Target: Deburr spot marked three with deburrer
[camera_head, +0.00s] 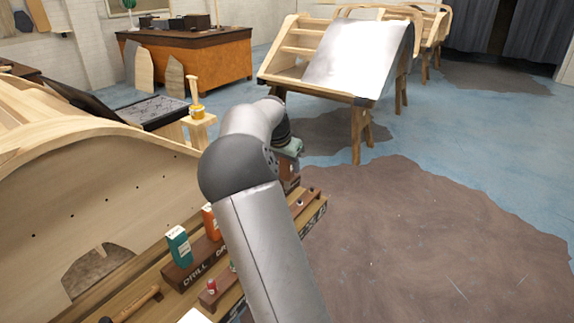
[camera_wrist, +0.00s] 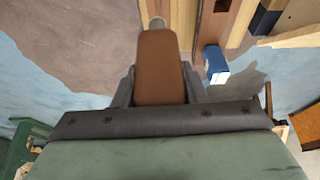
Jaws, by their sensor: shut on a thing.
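My gripper (camera_wrist: 159,88) is shut on a brown handle in the wrist view, one dark finger on each side. The handle is that of the deburrer (camera_wrist: 160,62), with a short grey metal end at its far tip. The deburrer is held over the edge of the wooden bench. In the head view my arm hides most of the gripper. The curved wooden bodyframe (camera_head: 110,175) stands at the left with several small dark holes and a cut-out. No mark reading three can be made out in either view.
The tool bench (camera_head: 180,275) holds a green box (camera_head: 178,245), an orange box (camera_head: 210,221) and a hammer (camera_head: 137,304). A blue box (camera_wrist: 215,65) is right of the deburrer. Another frame with a silver panel (camera_head: 358,60) stands behind. Floor at right is clear.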

